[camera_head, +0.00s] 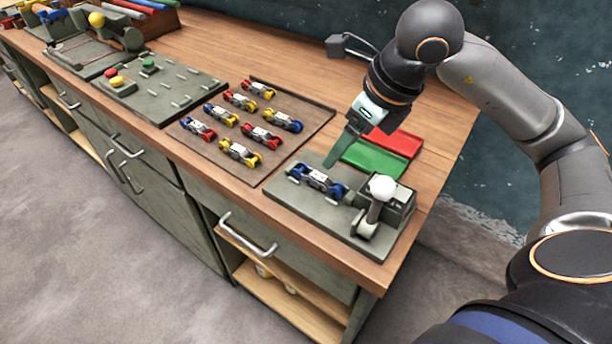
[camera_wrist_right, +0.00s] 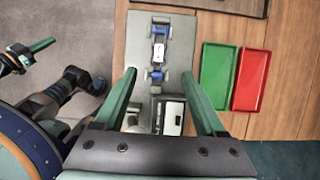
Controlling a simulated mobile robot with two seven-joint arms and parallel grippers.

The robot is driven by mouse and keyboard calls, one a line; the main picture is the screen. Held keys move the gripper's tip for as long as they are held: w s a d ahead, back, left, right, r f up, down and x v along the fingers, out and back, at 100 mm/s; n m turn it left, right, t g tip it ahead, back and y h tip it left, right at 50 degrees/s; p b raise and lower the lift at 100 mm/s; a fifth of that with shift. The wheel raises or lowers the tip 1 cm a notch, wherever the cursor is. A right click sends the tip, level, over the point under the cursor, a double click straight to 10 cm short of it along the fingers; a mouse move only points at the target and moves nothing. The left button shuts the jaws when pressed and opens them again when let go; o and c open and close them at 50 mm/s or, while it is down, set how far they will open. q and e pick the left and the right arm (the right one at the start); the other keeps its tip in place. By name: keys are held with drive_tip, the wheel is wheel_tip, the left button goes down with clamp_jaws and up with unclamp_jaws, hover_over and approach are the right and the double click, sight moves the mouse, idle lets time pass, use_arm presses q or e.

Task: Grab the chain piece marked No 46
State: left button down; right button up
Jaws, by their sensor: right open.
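The label numbers are too small to read, so I cannot tell which is No 46. Another blue chain piece (camera_head: 318,179) sits on the grey fixture plate (camera_head: 305,212); it also shows in the right wrist view (camera_wrist_right: 158,52). My right gripper (camera_head: 338,150) is open and empty above the plate, its fingers (camera_wrist_right: 158,76) apart on either side of that blue piece's line. My left gripper (camera_wrist_right: 25,58) shows at the wrist view's left edge.
A press with a white knob (camera_head: 383,187) stands on the plate's right end. A green tray (camera_head: 374,159) and a red tray (camera_head: 397,142) lie behind it. A pegged board (camera_head: 165,88) with coloured buttons is at left. Bare wood shows at the back.

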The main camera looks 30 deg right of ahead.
sight(319, 175)
drive_tip(key=x, duration=1)
drive_tip(key=shift+w+a+f, duration=0.1)
drive_tip(key=shift+w+a, duration=0.1)
drive_tip(key=shift+w, duration=0.05)
clamp_jaws()
idle(0.3)
